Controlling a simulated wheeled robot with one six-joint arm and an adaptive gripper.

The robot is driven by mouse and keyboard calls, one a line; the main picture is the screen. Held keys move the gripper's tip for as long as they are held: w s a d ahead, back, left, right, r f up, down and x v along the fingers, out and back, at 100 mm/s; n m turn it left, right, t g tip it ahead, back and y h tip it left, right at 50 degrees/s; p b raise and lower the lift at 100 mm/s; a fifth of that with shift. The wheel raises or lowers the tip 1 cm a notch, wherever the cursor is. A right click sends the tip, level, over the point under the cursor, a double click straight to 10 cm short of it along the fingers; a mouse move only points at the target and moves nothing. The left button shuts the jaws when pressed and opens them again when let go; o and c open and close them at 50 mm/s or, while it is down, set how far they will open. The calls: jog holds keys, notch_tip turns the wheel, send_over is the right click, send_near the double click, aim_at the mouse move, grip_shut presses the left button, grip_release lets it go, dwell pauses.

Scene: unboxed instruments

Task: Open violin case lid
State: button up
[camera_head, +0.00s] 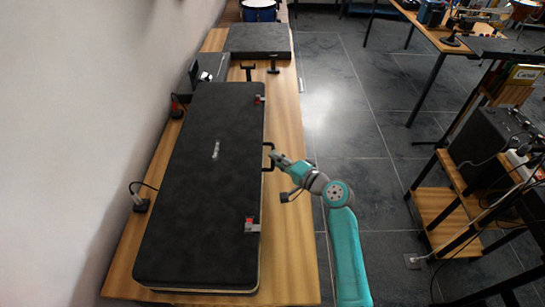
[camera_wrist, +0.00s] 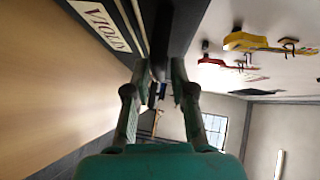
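The violin case (camera_head: 195,190) is a long black box lying closed on the wooden table. Its side shows a VIOLIN label in the wrist view (camera_wrist: 103,25). Two latches with red parts, one far (camera_head: 259,99) and one near (camera_head: 251,225), sit on its right edge. A black handle (camera_head: 268,147) sticks out between them. My gripper (camera_head: 274,156) is at the handle, on the case's right side. In the wrist view my gripper (camera_wrist: 159,78) has its fingers apart, with a dark bar, seemingly the handle, between or just beyond the tips. Contact cannot be told.
The wall runs close along the case's left side. Another flat dark case (camera_head: 258,40) and small dark items lie farther back on the table (camera_head: 288,230). The floor to the right is open, up to a shelf (camera_head: 450,200) with equipment.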

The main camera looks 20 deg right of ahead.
jog(key=shift+x, duration=1.05)
grip_shut()
